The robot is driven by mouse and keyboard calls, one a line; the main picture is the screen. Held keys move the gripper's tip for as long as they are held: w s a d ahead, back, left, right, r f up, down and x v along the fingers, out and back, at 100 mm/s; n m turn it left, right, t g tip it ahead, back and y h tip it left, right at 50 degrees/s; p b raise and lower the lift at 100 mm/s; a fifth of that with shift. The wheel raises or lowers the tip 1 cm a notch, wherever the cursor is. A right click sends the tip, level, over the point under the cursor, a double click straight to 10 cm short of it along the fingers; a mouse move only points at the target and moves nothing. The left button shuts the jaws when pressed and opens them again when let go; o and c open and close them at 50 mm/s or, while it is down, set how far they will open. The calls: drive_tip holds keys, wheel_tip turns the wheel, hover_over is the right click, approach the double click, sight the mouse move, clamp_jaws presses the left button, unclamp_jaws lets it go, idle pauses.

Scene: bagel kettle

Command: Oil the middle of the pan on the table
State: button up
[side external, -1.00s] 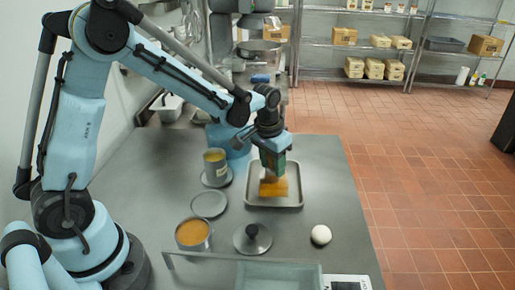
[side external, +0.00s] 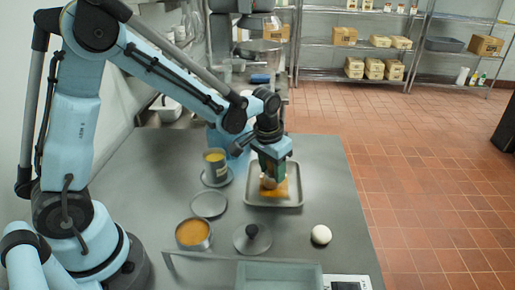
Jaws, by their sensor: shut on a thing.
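The grey rectangular pan (side external: 292,202) lies on the steel table, right of the table's middle. An orange-brown patch (side external: 278,192) shows on the middle of its bottom. My gripper (side external: 269,173) points down over the middle of the pan. It is shut on a small brownish tool (side external: 269,183), probably a brush, mostly hidden by the fingers. The tool's lower end is at the orange patch; I cannot tell for sure whether it touches.
A can with yellow contents (side external: 215,166) stands behind left. An open pot of orange liquid (side external: 193,234), a loose round lid (side external: 209,205), a knobbed lid (side external: 252,239) and a white ball (side external: 321,235) lie nearer. A clear tray (side external: 280,276) is at the front.

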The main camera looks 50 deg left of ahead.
drive_tip(key=s+d, duration=0.3)
drive_tip(key=shift+s+d, duration=0.15)
drive_tip(key=shift+d, duration=0.1)
drive_tip(key=shift+s+d+r, duration=0.1)
drive_tip(key=shift+s+r, duration=0.05)
wheel_tip(320, 180, up, 8)
idle(0.5)
idle(0.4)
